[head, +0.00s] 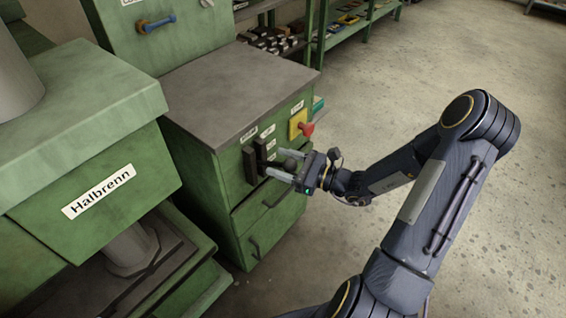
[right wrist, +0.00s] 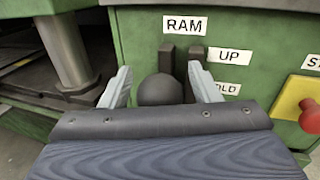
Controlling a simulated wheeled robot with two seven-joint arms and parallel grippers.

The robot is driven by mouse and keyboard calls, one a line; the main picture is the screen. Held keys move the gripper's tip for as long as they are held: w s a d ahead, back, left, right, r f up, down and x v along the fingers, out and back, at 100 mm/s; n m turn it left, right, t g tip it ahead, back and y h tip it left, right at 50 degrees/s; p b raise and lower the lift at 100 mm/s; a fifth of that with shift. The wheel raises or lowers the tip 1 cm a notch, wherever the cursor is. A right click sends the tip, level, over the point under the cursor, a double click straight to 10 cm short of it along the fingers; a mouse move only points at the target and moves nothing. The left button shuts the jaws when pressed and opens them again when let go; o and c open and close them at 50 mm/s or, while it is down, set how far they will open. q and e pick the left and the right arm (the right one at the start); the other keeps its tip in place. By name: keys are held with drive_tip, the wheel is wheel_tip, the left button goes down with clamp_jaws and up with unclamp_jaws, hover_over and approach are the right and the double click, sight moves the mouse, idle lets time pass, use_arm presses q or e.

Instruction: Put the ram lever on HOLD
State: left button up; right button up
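The ram lever's round dark knob (right wrist: 160,90) stands in front of the green cabinet, below the white RAM label (right wrist: 185,24). The UP label (right wrist: 229,57) is to its right, with the HOLD label (right wrist: 224,88) under it, partly hidden by a finger. Which label the lever is set at, I cannot tell. My right gripper (right wrist: 160,80) is open, its two pale fingers on either side of the knob with gaps showing. In the head view my right gripper (head: 279,163) is at the dark lever plate (head: 249,163). My left gripper is out of view.
A red mushroom button (right wrist: 309,115) on a yellow plate (head: 297,124) is right of the labels. A blue-handled lever (head: 157,23) is on the cabinet behind. The floor at right is clear.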

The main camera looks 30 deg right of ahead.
clamp_jaws()
wheel_tip(320, 180, down, 7)
drive_tip(key=s+n+t+y+b, duration=0.1)
drive_tip(key=s+t+y+b, duration=0.1)
drive_tip(key=b, duration=0.7)
drive_tip(key=shift+s+d+n+t+y, duration=0.15)
drive_tip(key=shift+d+n+t+y, duration=0.15)
drive_tip(key=shift+d+t+y, duration=0.25)
drive_tip(key=shift+a, duration=0.1)
drive_tip(key=shift+o, duration=0.4)
unclamp_jaws()
drive_tip(key=shift+r, duration=0.1)
drive_tip(key=v, duration=0.8)
drive_tip(key=shift+p, duration=0.3)
